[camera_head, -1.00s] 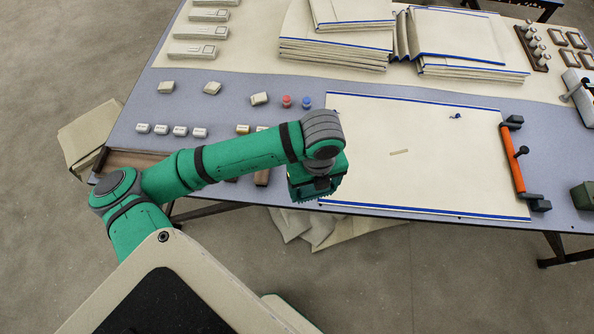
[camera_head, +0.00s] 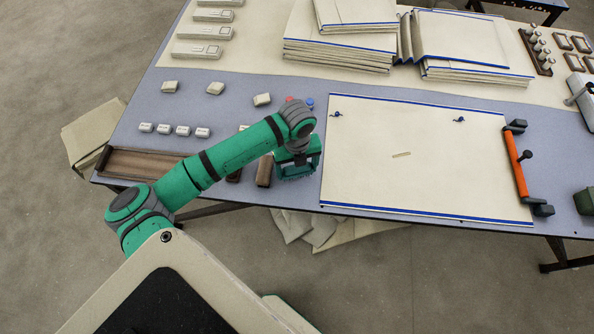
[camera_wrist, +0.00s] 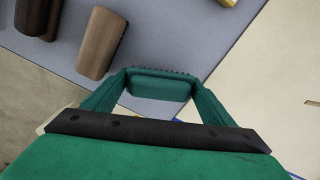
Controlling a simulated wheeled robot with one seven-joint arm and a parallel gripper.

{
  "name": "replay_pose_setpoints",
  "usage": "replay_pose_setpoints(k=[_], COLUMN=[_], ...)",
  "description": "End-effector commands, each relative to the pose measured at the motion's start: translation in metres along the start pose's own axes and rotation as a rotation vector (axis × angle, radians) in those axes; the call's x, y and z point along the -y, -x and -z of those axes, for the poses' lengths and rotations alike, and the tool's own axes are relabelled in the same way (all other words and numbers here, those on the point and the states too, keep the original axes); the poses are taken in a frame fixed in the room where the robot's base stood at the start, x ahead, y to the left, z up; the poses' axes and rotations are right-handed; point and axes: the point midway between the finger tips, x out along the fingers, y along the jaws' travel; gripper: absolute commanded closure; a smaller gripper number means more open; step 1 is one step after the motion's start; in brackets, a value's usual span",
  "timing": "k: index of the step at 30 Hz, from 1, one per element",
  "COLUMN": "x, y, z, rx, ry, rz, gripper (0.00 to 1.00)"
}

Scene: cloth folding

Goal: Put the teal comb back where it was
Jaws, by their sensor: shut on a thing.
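My gripper (camera_wrist: 158,80) is shut on the teal comb (camera_wrist: 158,88), a small rounded block with a row of teeth along its far edge. In the head view my gripper (camera_head: 298,166) is over the grey table strip, just left of the cream cloth (camera_head: 420,165) with blue edges. Two brown blocks lie to its left: a lighter one (camera_head: 265,171) close by and a darker one (camera_head: 235,174), partly hidden by my arm. The wrist view also shows the lighter block (camera_wrist: 101,42) and a darker block (camera_wrist: 32,17). Whether the comb touches the table cannot be told.
A long brown tray (camera_head: 150,160) lies at the left front edge. Two blue pins (camera_head: 337,114) sit on the cloth. Small white blocks (camera_head: 182,130) lie behind the tray. Folded cloth stacks (camera_head: 340,50) fill the back.

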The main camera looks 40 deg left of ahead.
Motion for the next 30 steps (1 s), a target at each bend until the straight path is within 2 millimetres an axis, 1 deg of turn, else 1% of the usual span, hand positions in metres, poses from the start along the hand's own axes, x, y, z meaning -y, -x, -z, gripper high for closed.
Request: replay_pose_setpoints(k=[1, 3, 5, 16, 17, 18, 19, 27, 30], x=[0.0, 0.002, 0.003, 0.001, 0.001, 0.001, 0.001, 0.0, 0.001], y=[-0.008, -0.017, -0.021, -0.025, -0.025, -0.025, -0.025, -0.024, -0.02], z=[0.001, 0.002, 0.002, 0.001, 0.001, 0.001, 0.001, 0.001, 0.001], rx=[-0.003, -0.003, -0.001, -0.001, -0.001, -0.001, -0.001, 0.0, 0.0], ry=[0.0, -0.003, -0.006, -0.003, -0.003, -0.002, -0.002, -0.001, -0.002], rz=[0.0, 0.0, 0.001, -0.001, -0.001, 0.0, 0.0, 0.0, 0.001], gripper=[0.43, 0.43, 0.43, 0.43, 0.18, 0.08, 0.04, 0.04, 0.04])
